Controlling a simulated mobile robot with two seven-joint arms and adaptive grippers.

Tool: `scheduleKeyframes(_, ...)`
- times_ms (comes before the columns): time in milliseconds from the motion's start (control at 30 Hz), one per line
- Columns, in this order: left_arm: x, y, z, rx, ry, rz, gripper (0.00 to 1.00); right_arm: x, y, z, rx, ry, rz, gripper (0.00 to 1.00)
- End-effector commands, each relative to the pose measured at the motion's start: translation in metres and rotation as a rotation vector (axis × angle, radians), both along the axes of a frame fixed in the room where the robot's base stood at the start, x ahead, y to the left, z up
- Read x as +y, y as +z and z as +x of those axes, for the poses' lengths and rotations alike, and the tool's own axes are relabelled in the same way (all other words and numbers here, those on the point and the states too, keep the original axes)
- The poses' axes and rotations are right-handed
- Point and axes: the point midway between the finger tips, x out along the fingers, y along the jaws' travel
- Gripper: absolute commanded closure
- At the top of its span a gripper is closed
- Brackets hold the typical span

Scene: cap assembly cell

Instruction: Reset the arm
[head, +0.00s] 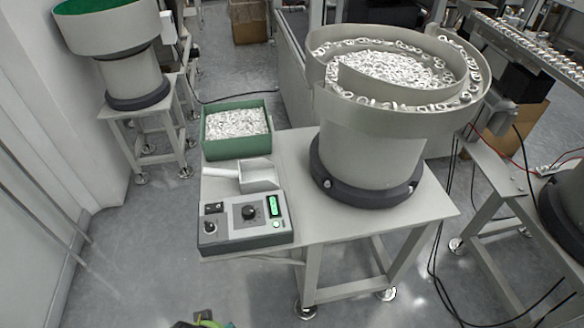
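Neither gripper can be made out in the head view. A small dark and green piece shows at the bottom edge, left of centre. It is cut off by the frame, and I cannot tell what part it is. A light metal table stands in front of me with a large round feeder bowl (330,90) full of white caps. On its left part are a grey control box (243,238), a white scoop (258,176) and a green bin (207,151) of white caps.
A second feeder (130,75) with a green inside stands at the back left. A conveyor (540,52) with caps runs at the upper right. Cables hang at the right. The floor (140,240) left of the table is clear. A cardboard box (247,22) stands at the back.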

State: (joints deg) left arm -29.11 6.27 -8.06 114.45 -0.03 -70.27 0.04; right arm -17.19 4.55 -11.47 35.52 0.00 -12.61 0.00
Motion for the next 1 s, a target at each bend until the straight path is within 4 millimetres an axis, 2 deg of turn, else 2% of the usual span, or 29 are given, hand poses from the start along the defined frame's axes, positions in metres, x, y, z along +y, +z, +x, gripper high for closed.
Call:
scheduleKeyframes(33,0.0,-0.02,-0.004,0.016,-0.002,0.001,0.42,0.0,0.0,0.0,0.0,0.0,0.0,0.6)
scheduleKeyframes(167,0.002,-0.079,-0.019,0.046,-0.007,0.004,0.42,0.0,0.0,0.0,0.0,0.0,0.0,0.6)
scheduleKeyframes(267,0.005,-0.124,-0.041,0.069,-0.012,0.006,0.42,0.0,0.0,0.0,0.0,0.0,0.0,0.6)
scheduleKeyframes(400,0.01,-0.179,-0.081,0.102,-0.02,0.01,0.42,0.0,0.0,0.0,0.0,0.0,0.0,0.6)
scheduleKeyframes(500,0.016,-0.208,-0.114,0.125,-0.025,0.014,0.42,0.0,0.0,0.0,0.0,0.0,0.0,0.6)
scheduleKeyframes(600,0.022,-0.228,-0.144,0.141,-0.029,0.017,0.42,0.0,0.0,0.0,0.0,0.0,0.0,0.6)
scheduleKeyframes(733,0.028,-0.241,-0.173,0.155,-0.033,0.019,0.42,0.0,0.0,0.0,0.0,0.0,0.0,0.6)
scheduleKeyframes(867,0.03,-0.245,-0.186,0.16,-0.036,0.02,0.42,0.0,0.0,0.0,0.0,0.0,0.0,0.6)
scheduleKeyframes(1000,0.031,-0.246,-0.188,0.16,-0.036,0.02,0.42,0.0,0.0,0.0,0.0,0.0,0.0,0.6)
